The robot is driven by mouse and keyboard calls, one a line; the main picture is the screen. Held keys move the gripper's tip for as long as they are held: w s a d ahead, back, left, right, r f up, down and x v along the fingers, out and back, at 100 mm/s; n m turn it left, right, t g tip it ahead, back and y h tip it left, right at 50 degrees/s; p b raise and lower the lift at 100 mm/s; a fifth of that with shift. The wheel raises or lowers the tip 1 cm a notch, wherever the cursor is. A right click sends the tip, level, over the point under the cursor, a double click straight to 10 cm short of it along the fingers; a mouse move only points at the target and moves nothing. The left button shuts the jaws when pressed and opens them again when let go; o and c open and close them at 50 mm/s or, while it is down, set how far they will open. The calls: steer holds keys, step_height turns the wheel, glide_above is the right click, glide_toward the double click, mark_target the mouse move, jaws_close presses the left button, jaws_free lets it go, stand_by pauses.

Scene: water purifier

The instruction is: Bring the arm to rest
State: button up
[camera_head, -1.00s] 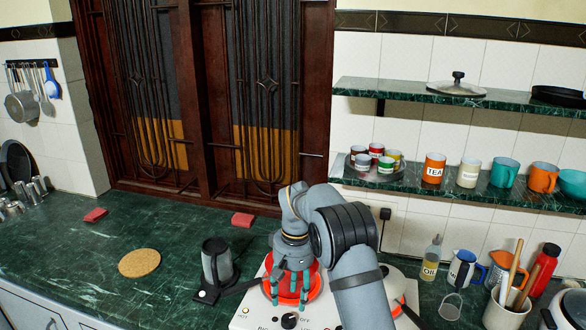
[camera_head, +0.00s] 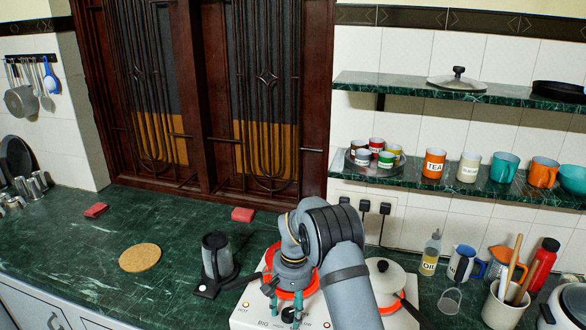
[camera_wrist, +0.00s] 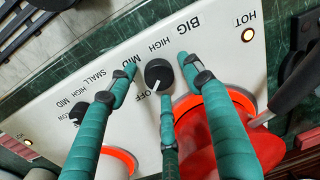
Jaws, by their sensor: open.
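My gripper (camera_head: 285,306) has teal fingers and is at the front of the white stove (camera_head: 243,314). In the wrist view, my gripper (camera_wrist: 159,80) is open, with its fingers spread around a black knob (camera_wrist: 158,73) on the stove panel. The panel reads BIG, HIGH, MID, OFF and SMALL. I cannot tell whether any finger touches the knob. A red pan (camera_wrist: 245,148) over a burner lies beside the fingers. My arm hides part of the stove in the head view.
A dark kettle (camera_head: 216,262) stands left of the stove, a lidded pot (camera_head: 386,280) on its right side. A cork mat (camera_head: 140,257) lies on the green counter. An oil bottle (camera_head: 430,255), mugs and a utensil jar (camera_head: 503,308) stand at right. Shelves (camera_head: 450,181) are behind.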

steer(key=m+p, duration=0.2)
steer(key=m, duration=0.4)
steer(key=shift+s+r, duration=0.1)
steer(key=shift+r, duration=0.05)
steer(key=w+r+n+t+b, duration=0.1)
steer(key=w+r+n, duration=0.1)
steer(key=r, duration=0.8)
steer(key=shift+w+d+r+t+b, duration=0.2)
steer(key=shift+w+d+t+b, duration=0.15)
steer(key=shift+w, duration=0.2)
